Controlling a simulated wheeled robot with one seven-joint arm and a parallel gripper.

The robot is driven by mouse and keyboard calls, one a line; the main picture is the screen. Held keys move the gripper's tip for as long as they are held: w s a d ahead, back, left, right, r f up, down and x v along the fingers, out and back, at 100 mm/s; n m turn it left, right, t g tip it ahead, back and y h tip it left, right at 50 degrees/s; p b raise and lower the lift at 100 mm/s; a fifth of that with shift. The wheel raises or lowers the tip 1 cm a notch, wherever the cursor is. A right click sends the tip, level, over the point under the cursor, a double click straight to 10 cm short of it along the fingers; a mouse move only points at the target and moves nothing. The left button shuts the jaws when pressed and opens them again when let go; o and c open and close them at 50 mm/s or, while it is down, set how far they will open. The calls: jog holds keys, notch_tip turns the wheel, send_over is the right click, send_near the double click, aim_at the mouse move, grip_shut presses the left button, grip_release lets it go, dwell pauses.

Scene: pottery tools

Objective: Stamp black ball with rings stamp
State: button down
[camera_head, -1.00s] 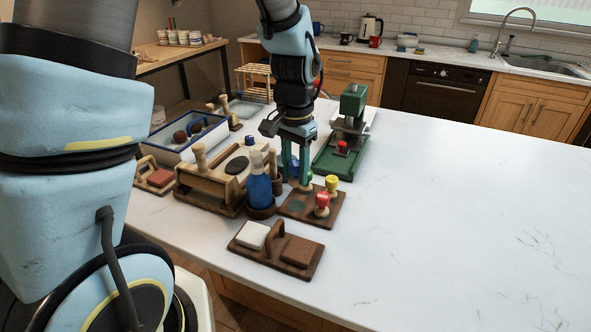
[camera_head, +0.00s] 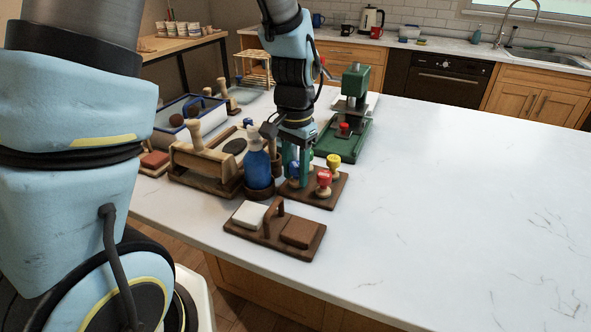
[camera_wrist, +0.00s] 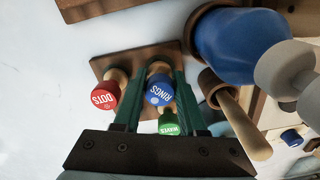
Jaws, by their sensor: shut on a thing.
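My gripper (camera_head: 296,181) is shut on the blue-topped stamp marked RINGS (camera_wrist: 158,91), which shows between the fingers in the wrist view. The stamp stands over the dark wooden stamp board (camera_head: 326,200), at or close to its surface; its foot is largely hidden. Red DOTS (camera_wrist: 104,96) and green WAVES (camera_wrist: 169,124) stamps are beside it.
A blue bottle (camera_head: 258,169) stands close left of my gripper. A yellow stamp (camera_head: 333,160) and green press (camera_head: 352,105) are to the right. A board with white and brown blocks (camera_head: 268,239) lies in front. The right counter is clear.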

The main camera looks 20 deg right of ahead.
jog(key=shift+f, duration=0.3)
dwell(0.4)
jog(key=shift+c, duration=1.9)
grip_release()
